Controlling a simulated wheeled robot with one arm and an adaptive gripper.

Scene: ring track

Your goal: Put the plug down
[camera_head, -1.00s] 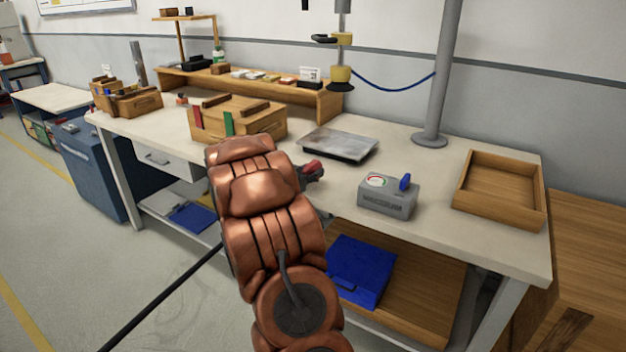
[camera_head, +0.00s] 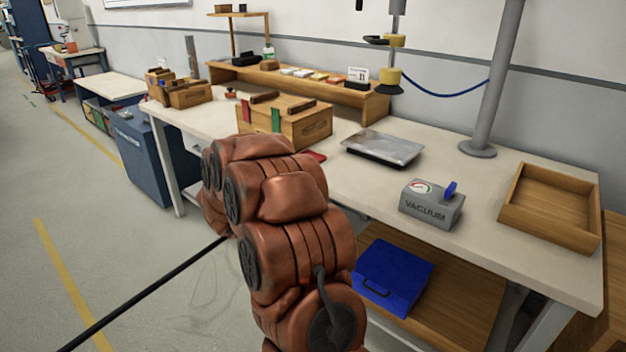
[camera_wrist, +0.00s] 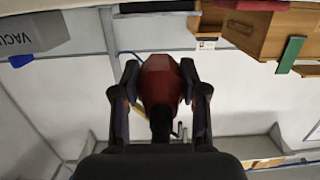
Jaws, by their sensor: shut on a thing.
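The plug (camera_wrist: 160,82) is a red body with a dark lower part in the middle of the wrist view. My gripper (camera_wrist: 160,75) is shut on it, with a dark finger on each side. The wrist view is upside down, with the bench things along its top edge, so the plug is held off the bench. In the head view my copper-coloured arm hides the gripper. A small bit of red shows just past the arm, and I cannot tell if it is the plug.
The workbench (camera_head: 360,185) bears a wooden crate (camera_head: 300,125), a metal plate (camera_head: 385,147), a grey vacuum unit (camera_head: 430,205) and an open wooden tray (camera_head: 550,210). A post (camera_head: 495,85) rises behind. The bench top is bare around the vacuum unit. A blue case (camera_head: 395,275) lies on the shelf below.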

